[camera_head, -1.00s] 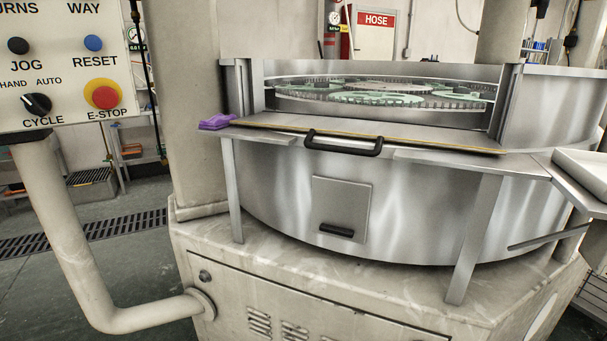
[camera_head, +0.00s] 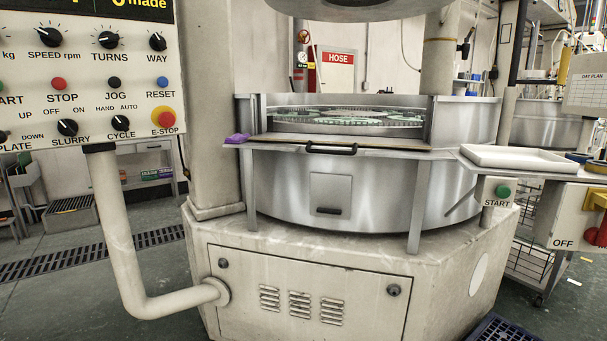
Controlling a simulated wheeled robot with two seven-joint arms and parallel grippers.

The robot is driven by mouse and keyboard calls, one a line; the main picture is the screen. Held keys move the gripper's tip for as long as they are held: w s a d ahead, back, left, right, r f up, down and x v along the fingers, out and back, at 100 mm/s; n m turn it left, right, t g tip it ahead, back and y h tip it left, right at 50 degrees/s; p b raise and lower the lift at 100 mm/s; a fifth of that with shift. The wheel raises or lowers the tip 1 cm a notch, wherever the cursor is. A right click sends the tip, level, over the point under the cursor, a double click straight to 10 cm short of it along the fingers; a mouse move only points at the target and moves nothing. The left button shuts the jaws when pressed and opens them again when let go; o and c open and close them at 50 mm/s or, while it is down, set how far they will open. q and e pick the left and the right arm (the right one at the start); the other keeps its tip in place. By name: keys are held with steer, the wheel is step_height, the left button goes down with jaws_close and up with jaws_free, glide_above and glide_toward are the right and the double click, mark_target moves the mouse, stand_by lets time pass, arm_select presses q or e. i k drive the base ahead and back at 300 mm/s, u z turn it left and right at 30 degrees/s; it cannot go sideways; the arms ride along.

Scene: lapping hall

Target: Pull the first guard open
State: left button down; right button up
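A steel lapping machine stands ahead, with a round tub (camera_head: 375,185). The guard (camera_head: 385,145), a flat panel with a black bar handle (camera_head: 331,148) at its front edge, lies low across the front of the tub's opening. Behind it the opening shows a toothed plate with green carriers (camera_head: 345,117). A smaller hatch (camera_head: 330,193) with its own black handle sits on the tub's front wall. A purple item (camera_head: 238,139) lies at the left end of the front ledge. Neither of my grippers is in view.
A control panel (camera_head: 90,85) on a bent pipe (camera_head: 130,270) stands close on the left. A white tray (camera_head: 518,158) rests on a side shelf at right, above a START box (camera_head: 497,192). An OFF switch box (camera_head: 575,220) is at far right. Floor on the left is mostly clear.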

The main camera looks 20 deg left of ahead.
mark_target(354, 140)
steer(key=z, duration=0.95)
steer(key=i, duration=1.3)
steer(key=u, duration=0.8)
